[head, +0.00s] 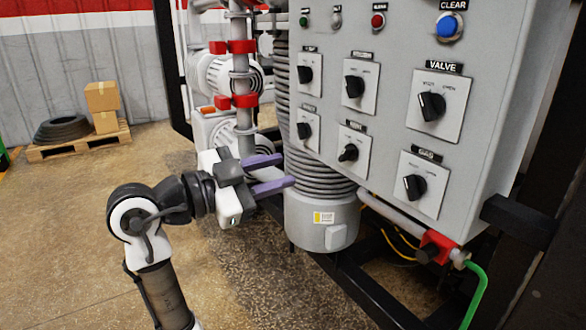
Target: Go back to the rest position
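My gripper (277,173) is in the middle of the head view, at the end of my arm. Its two purple fingers stand apart with nothing between them, pointing right toward the furnace's control panel (390,190). The fingers are in front of the ribbed grey cylinder (320,180) and left of the panel's lower left edge. I cannot tell whether a fingertip touches anything; a gap to the panel knobs shows. My arm comes up from the bottom of the view and bends at the elbow.
The panel carries several black rotary knobs (431,106) and a blue button (449,26). A black frame (365,290), a red valve (436,248) and a green hose (478,290) lie below. A pallet (80,146) with boxes stands back left. The floor at left is clear.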

